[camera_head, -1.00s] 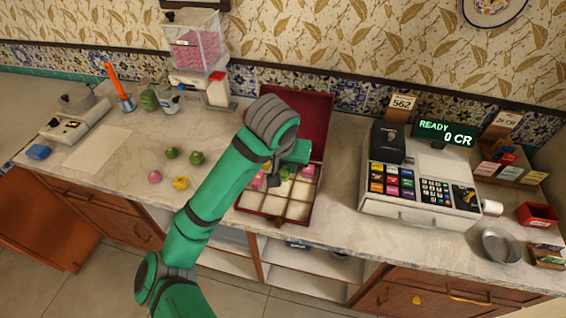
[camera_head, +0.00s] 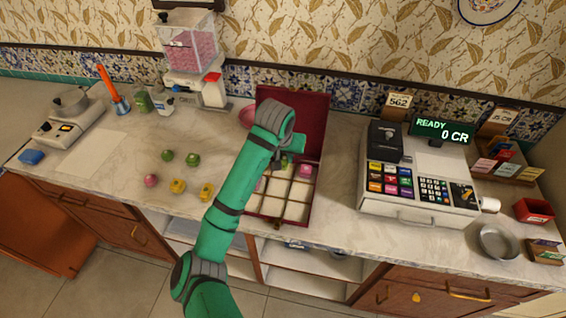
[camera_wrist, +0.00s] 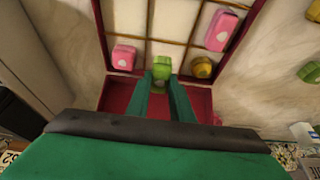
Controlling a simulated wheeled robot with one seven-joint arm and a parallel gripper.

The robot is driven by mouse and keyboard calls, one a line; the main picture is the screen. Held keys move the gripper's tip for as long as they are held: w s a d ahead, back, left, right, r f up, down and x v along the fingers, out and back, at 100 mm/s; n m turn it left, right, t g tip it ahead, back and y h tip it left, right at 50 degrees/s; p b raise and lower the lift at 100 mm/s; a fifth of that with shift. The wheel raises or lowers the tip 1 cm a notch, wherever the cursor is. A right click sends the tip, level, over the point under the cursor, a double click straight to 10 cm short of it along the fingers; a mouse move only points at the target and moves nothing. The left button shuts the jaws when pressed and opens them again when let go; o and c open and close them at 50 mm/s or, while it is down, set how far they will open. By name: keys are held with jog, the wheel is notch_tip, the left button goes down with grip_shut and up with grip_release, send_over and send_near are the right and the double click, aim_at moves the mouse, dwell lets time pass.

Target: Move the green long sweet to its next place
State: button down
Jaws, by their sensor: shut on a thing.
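My gripper (camera_wrist: 163,86) is shut on the green long sweet (camera_wrist: 161,68), with a fingertip on each side of it. The sweet is at the middle compartment of the row nearest the lid of the red box (camera_head: 310,214); I cannot tell whether it touches the box floor. In the head view my gripper partly hides it. A pink sweet (camera_wrist: 123,58) lies in the compartment on one side, also seen in the head view (camera_head: 305,170). On the other side are a yellow sweet (camera_wrist: 202,67) and a longer pink sweet (camera_wrist: 221,31).
The box's dark red lid (camera_head: 310,110) stands open at the back. Loose green (camera_head: 193,159), pink (camera_head: 151,180) and yellow (camera_head: 178,186) sweets lie on the counter left of the box. A cash register (camera_head: 420,180) stands to the right. The front compartments look empty.

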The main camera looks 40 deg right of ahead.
aim_at(283, 163)
jog(key=shift+w+d+f, duration=0.25)
jog(key=shift+w+f, duration=0.25)
jog(key=shift+f, duration=0.2)
jog(key=shift+w+f, duration=0.15)
jog(key=shift+f, duration=1.5)
jog(key=shift+f, duration=0.15)
jog(key=c, duration=1.6)
grip_release()
jog(key=shift+o, duration=0.2)
jog(key=v, duration=1.2)
